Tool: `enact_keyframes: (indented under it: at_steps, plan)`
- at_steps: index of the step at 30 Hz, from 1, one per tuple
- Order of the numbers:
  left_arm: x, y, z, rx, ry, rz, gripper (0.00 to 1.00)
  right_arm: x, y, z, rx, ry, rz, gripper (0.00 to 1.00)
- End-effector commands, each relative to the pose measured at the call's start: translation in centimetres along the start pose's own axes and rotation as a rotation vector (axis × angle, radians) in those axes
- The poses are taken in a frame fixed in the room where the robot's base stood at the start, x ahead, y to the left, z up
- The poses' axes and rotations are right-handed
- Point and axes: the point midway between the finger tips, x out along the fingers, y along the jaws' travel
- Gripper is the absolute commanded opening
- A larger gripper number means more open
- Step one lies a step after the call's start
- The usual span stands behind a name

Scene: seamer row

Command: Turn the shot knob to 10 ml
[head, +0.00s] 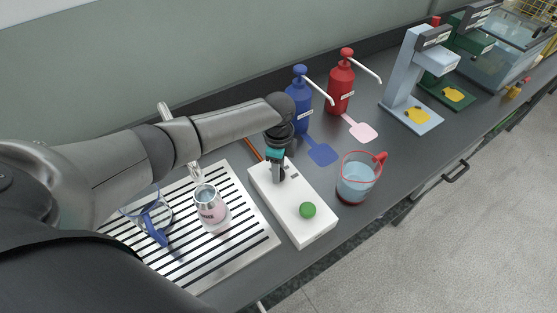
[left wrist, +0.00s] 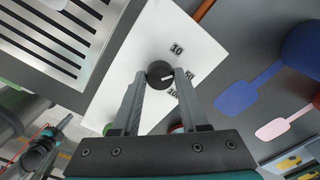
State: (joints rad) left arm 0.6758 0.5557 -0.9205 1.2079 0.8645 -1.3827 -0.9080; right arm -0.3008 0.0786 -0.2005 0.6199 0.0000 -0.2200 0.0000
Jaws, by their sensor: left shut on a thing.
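A white dispenser box (head: 305,228) with a green button (head: 308,210) stands on the dark counter. My left gripper (head: 278,176) reaches down onto its far end. In the left wrist view, the round dark shot knob (left wrist: 158,70) sits between the fingertips (left wrist: 161,80), which are shut on it. A "10" label (left wrist: 177,48) is printed beside the knob. A light mark on the knob points to the right, not at the "10". The gripper hides the knob in the head view.
A striped drip tray (head: 262,240) with a metal cup (head: 209,203) stands left of the box. A red-handled measuring jug (head: 355,182) stands close on its right. Blue (head: 298,105) and red (head: 341,85) pump bottles stand behind.

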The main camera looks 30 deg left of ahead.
Motion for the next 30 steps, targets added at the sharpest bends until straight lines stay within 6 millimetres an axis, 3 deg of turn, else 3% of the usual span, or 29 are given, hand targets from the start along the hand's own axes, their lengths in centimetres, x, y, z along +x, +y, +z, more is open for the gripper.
enact_keyframes:
  at_steps: [3, 12, 21, 30]
  plan:
    - [-0.4, 0.1, -0.1, -0.115, 0.001, 0.004, 0.0, -1.7, 0.0, -0.1, 0.0, 0.0, 0.0, 0.0]
    - [-0.2, 0.1, -0.1, -0.37, 0.0, 0.003, 0.0, -3.9, 0.1, -0.3, 0.0, 0.0, 0.0, 0.0]
    - [-0.1, 0.1, 0.0, -0.536, -0.001, 0.002, 0.0, -5.0, 0.1, -0.5, 0.001, 0.0, 0.0, 0.0]
    - [0.0, 0.1, 0.0, -0.597, -0.001, 0.001, 0.0, -5.3, 0.1, -0.5, 0.001, 0.0, 0.001, 0.0]
